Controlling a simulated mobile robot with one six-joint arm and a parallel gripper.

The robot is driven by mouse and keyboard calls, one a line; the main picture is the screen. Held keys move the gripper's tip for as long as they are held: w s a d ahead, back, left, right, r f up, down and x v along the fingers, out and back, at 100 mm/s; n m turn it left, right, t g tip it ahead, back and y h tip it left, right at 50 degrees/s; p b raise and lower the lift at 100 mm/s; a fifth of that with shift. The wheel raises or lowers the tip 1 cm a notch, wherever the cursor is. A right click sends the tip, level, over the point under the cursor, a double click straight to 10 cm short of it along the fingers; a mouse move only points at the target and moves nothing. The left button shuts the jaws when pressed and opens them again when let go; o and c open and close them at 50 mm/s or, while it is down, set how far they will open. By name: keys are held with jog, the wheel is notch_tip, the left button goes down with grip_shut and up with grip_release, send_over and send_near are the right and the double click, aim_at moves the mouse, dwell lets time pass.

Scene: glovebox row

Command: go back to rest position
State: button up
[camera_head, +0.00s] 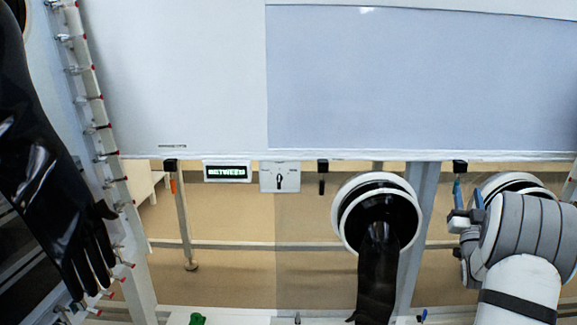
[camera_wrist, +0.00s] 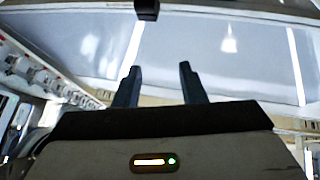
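My gripper shows in the wrist view (camera_wrist: 158,80) with its two dark fingers apart and nothing between them. Behind the fingers is a pale panel and ceiling area. In the head view my arm rises at the lower right, and its grey wrist part is in front of the right-hand glove port. The fingertips are hard to make out there.
A round glove port (camera_head: 347,215) with a hanging black glove (camera_head: 378,275) is right of centre. Another port (camera_head: 515,183) is partly behind my arm. A large black glove (camera_head: 40,165) hangs at the left. A small display (camera_head: 227,171) and a switch box (camera_head: 280,177) sit below the white panel.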

jog(key=w+a+r+g+y+p, duration=0.1)
jog(key=a+r+g+y+p, duration=0.1)
jog(key=a+r+g+p, duration=0.6)
jog(key=s+a+r+g+y+p, duration=0.1)
jog(key=s+a+r+p, duration=0.25)
jog(key=a, duration=0.25)
jog(key=s+a+r+g+y+p, duration=0.1)
jog(key=s+a+r+p, duration=0.15)
jog(key=a+p, duration=0.3)
jog(key=s+a+r+n+g+y+p, duration=0.1)
jog(key=s+a+g+p, duration=0.4)
jog(key=s, duration=0.9)
jog(key=s+a+r+n+g+y+p, duration=0.2)
jog(key=s+a+r+g+p, duration=0.3)
jog(key=s+a+p, duration=0.3)
jog(key=s+a, duration=0.4)
jog(key=s, duration=0.2)
jog(key=shift+s+n+g+y+p, duration=0.3)
jog(key=shift+s+n+g+p, duration=0.1)
jog(key=shift+s+f, duration=0.1)
